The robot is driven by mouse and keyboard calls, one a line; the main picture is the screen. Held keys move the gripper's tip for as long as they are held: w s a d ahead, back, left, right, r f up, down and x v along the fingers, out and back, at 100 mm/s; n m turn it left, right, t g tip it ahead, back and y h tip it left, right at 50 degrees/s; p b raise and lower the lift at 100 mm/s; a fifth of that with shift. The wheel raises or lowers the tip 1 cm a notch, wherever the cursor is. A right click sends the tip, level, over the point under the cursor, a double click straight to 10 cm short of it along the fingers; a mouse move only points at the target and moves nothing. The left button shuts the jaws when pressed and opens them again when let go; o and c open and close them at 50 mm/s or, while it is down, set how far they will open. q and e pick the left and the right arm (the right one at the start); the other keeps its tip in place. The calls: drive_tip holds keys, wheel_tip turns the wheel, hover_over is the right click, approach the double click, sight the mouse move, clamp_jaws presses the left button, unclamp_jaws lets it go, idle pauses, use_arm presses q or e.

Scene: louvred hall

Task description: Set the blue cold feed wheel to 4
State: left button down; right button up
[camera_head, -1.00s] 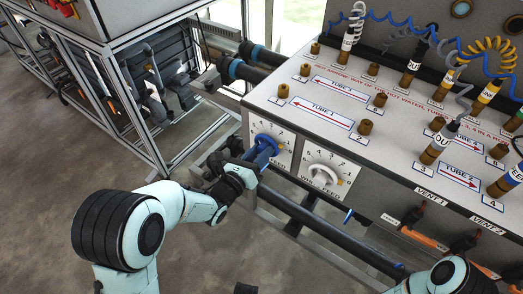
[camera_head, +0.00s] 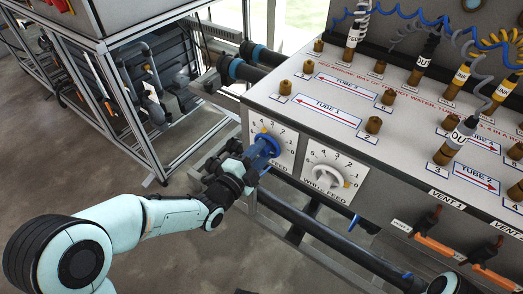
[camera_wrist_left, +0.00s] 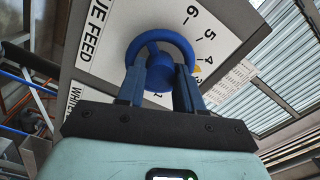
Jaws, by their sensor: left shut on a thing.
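The blue cold feed wheel (camera_head: 270,141) sits on a white numbered dial plate (camera_head: 285,155) on the front of the grey bench. My left gripper (camera_head: 256,160) is shut on the wheel from the front. In the left wrist view, its two blue fingers (camera_wrist_left: 160,85) reach the wheel's ring (camera_wrist_left: 125,44) and hub. A small yellow mark (camera_wrist_left: 197,70) shows at the wheel's edge, close to the 4 on the plate (camera_wrist_left: 215,35). The fingers hide part of the dial. My right gripper is out of view.
A white feed wheel (camera_head: 328,177) on its own dial plate is just right of the blue one. A dark pipe (camera_head: 325,227) runs below the dials. The bench top (camera_head: 330,85) holds several brass fittings and hoses.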

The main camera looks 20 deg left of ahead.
use_arm(q)
drive_tip(key=shift+w+d+r+n, duration=0.25)
drive_tip(key=shift+d+r+n, duration=0.1)
drive_tip(key=shift+n, duration=0.25)
drive_tip(key=c, duration=0.8)
unclamp_jaws()
drive_tip(key=shift+o, duration=0.7)
drive_tip(key=shift+s+a+f, duration=0.3)
drive_tip(key=shift+s+f, duration=0.05)
drive_tip(key=shift+s, duration=0.3)
drive_tip(key=v, duration=0.4)
drive_tip(key=shift+s+a, duration=0.25)
drive_tip(key=shift+s, duration=0.05)
